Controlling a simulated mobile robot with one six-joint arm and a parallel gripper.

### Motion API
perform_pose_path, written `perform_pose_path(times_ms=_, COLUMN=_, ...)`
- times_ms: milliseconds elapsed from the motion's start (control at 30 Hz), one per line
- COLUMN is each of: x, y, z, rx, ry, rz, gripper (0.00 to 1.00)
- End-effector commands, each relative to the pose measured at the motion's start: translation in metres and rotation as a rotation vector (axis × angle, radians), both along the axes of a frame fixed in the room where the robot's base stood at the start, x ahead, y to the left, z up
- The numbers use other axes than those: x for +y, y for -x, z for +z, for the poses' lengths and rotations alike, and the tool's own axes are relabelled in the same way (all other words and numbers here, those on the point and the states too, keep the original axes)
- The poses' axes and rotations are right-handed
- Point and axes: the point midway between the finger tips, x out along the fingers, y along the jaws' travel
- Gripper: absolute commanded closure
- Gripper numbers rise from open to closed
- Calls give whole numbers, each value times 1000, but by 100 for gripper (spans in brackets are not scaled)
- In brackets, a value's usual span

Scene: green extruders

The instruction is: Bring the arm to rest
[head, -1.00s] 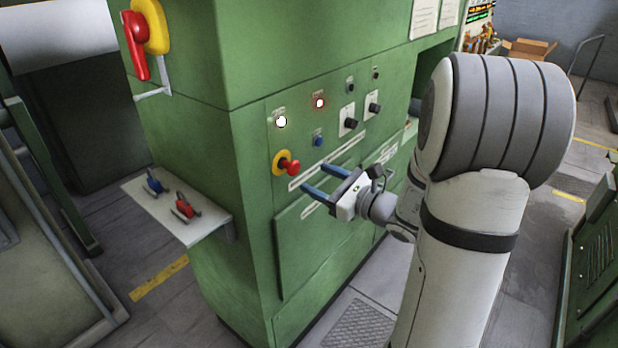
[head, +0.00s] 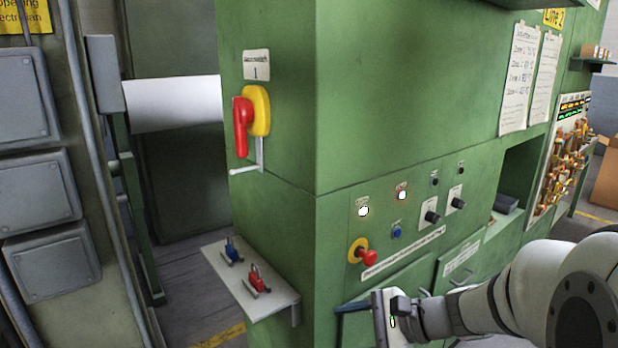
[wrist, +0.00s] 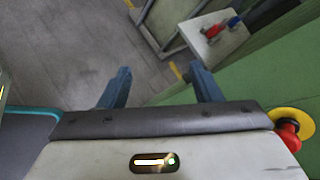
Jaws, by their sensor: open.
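My gripper (head: 340,326) is at the lower middle of the head view, in front of the green machine's (head: 285,225) control face, below the red emergency stop button (head: 367,257). Its lower part is cut off by the frame edge. In the wrist view its two blue fingers (wrist: 160,75) stand wide apart with nothing between them. My arm (head: 500,300) reaches in from the lower right. In the wrist view the emergency stop (wrist: 287,135) is close by at the right; I cannot tell the exact gap.
A small shelf (head: 245,284) juts from the machine's left side with a blue padlock (head: 232,250) and a red padlock (head: 257,279). A red handle (head: 241,127) on a yellow base sits above it. Grey floor (wrist: 60,60) is open at the wrist view's upper left.

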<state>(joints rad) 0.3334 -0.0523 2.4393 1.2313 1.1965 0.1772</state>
Motion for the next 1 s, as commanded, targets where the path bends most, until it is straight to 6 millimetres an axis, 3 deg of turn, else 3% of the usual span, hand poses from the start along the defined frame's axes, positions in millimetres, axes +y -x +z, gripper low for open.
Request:
perform_pose_path(times_ms=33, x=7, y=19, z=-3, rx=-35, ry=107, rz=100, gripper=42)
perform_pose_path(times_ms=167, x=5, y=60, z=-16, rx=-127, ry=390, rz=347, gripper=42)
perform_pose_path(times_ms=333, x=-21, y=94, z=-22, rx=-284, ry=762, rz=646, gripper=42)
perform_pose_path(times_ms=600, x=-63, y=105, z=-8, rx=-484, ry=1178, rz=951, gripper=42)
perform_pose_path(times_ms=1000, x=-73, y=104, z=-3, rx=-520, ry=1257, rz=1005, gripper=42)
